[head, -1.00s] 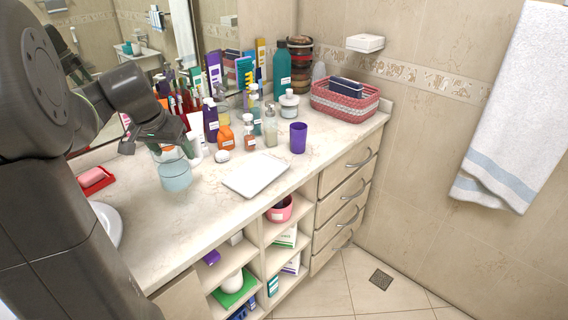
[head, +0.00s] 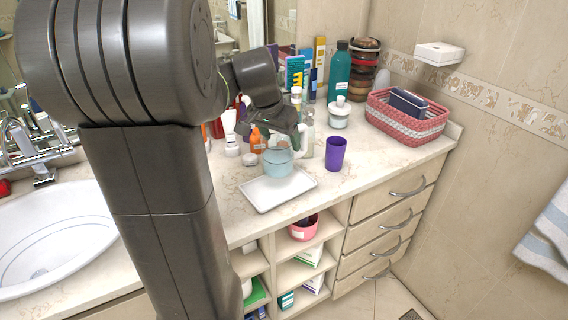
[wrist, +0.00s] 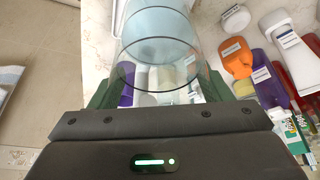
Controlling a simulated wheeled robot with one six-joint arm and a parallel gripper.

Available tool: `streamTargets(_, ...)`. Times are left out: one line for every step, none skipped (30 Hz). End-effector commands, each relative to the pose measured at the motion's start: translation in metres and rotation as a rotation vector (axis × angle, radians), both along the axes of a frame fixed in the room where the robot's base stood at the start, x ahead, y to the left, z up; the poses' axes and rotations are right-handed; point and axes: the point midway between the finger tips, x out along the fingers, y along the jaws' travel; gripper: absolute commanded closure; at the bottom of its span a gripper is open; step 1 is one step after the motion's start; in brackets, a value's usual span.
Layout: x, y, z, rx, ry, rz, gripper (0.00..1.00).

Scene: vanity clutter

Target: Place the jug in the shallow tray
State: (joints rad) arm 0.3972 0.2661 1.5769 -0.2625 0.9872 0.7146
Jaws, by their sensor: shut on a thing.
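The jug (head: 278,162) is clear glass with a pale blue lower part. It is upright over the far part of the shallow white tray (head: 258,194); I cannot tell whether its base touches the tray. My gripper (head: 284,140) is shut on the jug near its upper part and partly hides it. In the wrist view the jug (wrist: 158,42) fills the space between my dark green fingers, its round rim facing the camera.
A purple cup (head: 335,153) stands right of the tray. An orange bottle (head: 257,141) and several other bottles crowd behind the jug. A red-and-white basket (head: 407,122) sits at the far right. A sink (head: 50,235) is at left. The counter's front edge is close to the tray.

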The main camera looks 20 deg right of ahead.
Motion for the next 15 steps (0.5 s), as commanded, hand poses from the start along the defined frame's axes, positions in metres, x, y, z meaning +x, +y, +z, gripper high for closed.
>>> streamTargets(-0.001,0.0,-0.008,0.0,0.001,0.0,0.86)
streamTargets(0.0,0.0,-0.012,0.0,0.001,0.0,0.86)
streamTargets(0.0,0.0,-0.016,0.0,0.0,-0.001,0.86)
streamTargets(0.0,0.0,-0.018,-0.001,-0.001,-0.001,0.86)
streamTargets(0.0,0.0,-0.02,-0.001,-0.001,0.0,0.86)
streamTargets(0.0,0.0,-0.023,0.0,0.001,0.0,0.86)
streamTargets(0.0,0.0,-0.027,-0.001,0.002,0.0,0.86)
streamTargets(0.0,0.0,-0.031,-0.001,0.001,0.001,0.86)
streamTargets(0.0,0.0,-0.036,0.0,0.002,0.0,0.86)
streamTargets(0.0,0.0,-0.041,0.0,0.002,0.0,0.86)
streamTargets(0.0,0.0,-0.046,0.0,0.002,-0.001,0.86)
streamTargets(0.0,0.0,-0.05,0.0,0.002,-0.001,0.86)
streamTargets(0.0,0.0,-0.053,0.0,0.001,0.0,0.86)
streamTargets(0.0,0.0,-0.055,0.0,0.001,0.0,0.86)
streamTargets(0.0,0.0,-0.057,0.0,0.0,0.0,0.86)
